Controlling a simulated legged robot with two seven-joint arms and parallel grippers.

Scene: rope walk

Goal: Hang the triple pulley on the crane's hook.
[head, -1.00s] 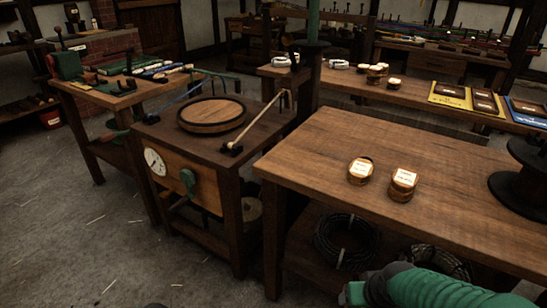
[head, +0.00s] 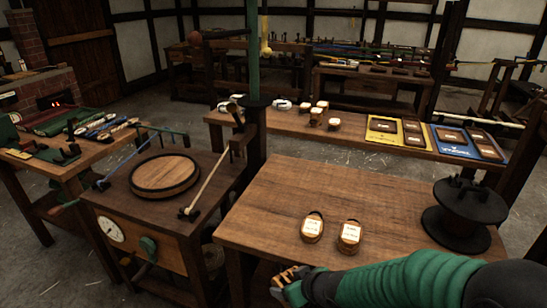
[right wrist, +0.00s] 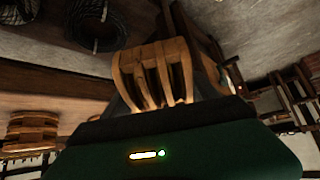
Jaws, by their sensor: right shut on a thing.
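My right gripper (head: 284,283) is shut on a wooden pulley block at the near left edge of the front table. In the right wrist view the pulley (right wrist: 153,73) shows several parallel wooden cheeks, like a triple pulley, between the dark fingers. In the head view only a small part of the pulley (head: 291,274) shows beyond the gripper. A green post (head: 252,60), seemingly the crane's, rises behind the table. A yellow piece (head: 266,40) hangs beside it, perhaps the hook; its shape is too small to tell. My left gripper is out of view.
Two labelled wooden pulleys (head: 312,228) (head: 349,236) stand on the front table (head: 290,195). A dark spool (head: 457,215) stands at its right. A square stand (head: 120,200) with a round wooden disc (head: 165,176) is at left. The table's back left is clear.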

